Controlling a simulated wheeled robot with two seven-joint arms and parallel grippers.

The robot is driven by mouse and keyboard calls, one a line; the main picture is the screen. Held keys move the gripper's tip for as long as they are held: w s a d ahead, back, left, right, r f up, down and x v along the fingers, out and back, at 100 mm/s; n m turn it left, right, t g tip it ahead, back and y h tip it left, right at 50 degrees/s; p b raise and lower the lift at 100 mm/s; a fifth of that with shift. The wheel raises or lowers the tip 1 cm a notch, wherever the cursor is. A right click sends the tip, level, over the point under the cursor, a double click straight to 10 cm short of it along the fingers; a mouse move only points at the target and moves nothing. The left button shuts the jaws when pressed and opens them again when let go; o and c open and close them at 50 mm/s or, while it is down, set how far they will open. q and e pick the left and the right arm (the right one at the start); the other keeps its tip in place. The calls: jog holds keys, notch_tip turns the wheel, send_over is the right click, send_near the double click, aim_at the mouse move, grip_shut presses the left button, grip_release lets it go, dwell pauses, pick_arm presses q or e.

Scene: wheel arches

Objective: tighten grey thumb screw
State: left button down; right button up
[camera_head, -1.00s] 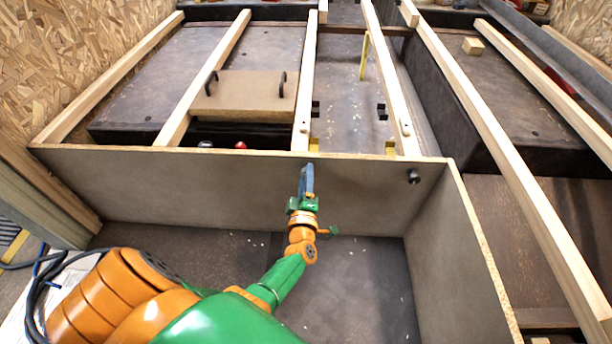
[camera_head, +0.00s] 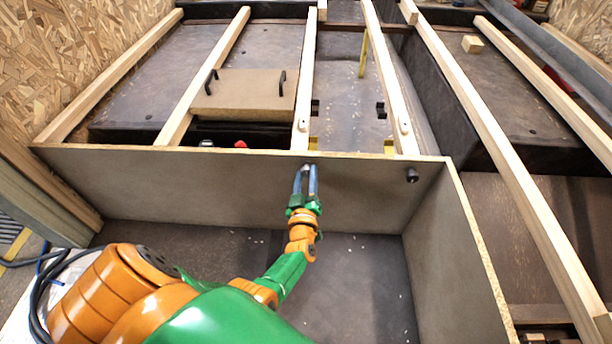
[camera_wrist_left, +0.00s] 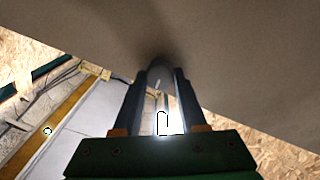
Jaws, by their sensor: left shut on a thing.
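My left gripper (camera_head: 306,172) reaches up to the grey-brown upright panel (camera_head: 200,185), its two blue fingers pointing at the panel near its top edge. In the left wrist view the left gripper (camera_wrist_left: 157,80) is shut on a small round grey thumb screw (camera_wrist_left: 158,70), which stands against the panel between the fingertips. The fingers mostly hide this screw in the head view. A second, dark knob-like screw (camera_head: 412,175) stands out from the same panel farther right, apart from the gripper. My right gripper is not in view.
Wooden beams (camera_head: 209,75) run away behind the panel. A brown box lid with two black handles (camera_head: 243,92) lies behind it at left. A side panel (camera_head: 455,250) closes off the right. The dark floor (camera_head: 360,280) in front of the panel is clear apart from small flecks.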

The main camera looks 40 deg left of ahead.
pick_arm(q)
jog(key=shift+d+f, duration=0.1)
jog(key=shift+f, duration=0.05)
jog(key=shift+c, duration=2.3)
grip_release()
jog(key=shift+s+d+r+p, duration=0.15)
jog(key=shift+s+r+p, duration=0.05)
jog(key=shift+s+p, duration=0.15)
jog(key=p+v, duration=0.1)
jog(key=v, duration=0.5)
jog(key=shift+s+p, duration=0.2)
jog(key=shift+p, duration=0.2)
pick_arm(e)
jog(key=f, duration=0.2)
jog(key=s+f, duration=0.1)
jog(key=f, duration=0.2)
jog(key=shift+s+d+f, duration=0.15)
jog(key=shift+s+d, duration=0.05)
pick_arm(q)
jog(key=shift+d+f, duration=0.1)
jog(key=shift+f, duration=0.05)
